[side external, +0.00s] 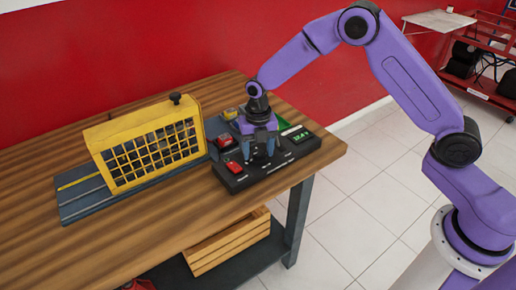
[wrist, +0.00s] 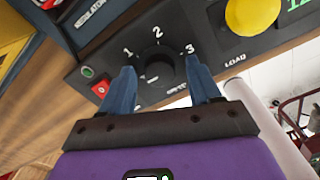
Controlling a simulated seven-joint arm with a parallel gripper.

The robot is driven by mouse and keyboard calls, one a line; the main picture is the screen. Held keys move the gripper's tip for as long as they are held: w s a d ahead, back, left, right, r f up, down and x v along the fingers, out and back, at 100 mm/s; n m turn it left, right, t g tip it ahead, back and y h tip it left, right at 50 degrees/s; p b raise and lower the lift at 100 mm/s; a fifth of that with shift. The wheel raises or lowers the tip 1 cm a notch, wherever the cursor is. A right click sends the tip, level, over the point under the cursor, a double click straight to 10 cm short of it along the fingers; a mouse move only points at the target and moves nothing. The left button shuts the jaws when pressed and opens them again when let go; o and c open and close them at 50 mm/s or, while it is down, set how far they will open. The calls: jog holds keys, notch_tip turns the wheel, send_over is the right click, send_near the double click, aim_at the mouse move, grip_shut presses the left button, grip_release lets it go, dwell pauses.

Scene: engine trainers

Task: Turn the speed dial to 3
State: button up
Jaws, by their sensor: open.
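The speed dial (wrist: 157,60) is a round black knob on a dark control box, with the numbers 1, 2 and 3 printed around it in the wrist view. A small pale mark shows on its lower left edge; I cannot tell which number it is set to. My gripper (wrist: 160,67) is open, with one blue finger on each side of the dial; I cannot tell if either touches it. In the side external view, my gripper (side external: 261,152) points down over the control box (side external: 285,160) and hides the dial.
A red switch (wrist: 101,88) sits left of the dial, and a yellow button (wrist: 251,14) to its right. A green display (side external: 301,136) is at the box's right end. A yellow mesh guard (side external: 103,133) stands left on the wooden table (side external: 145,243), whose front is clear.

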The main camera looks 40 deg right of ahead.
jog(key=c, duration=1)
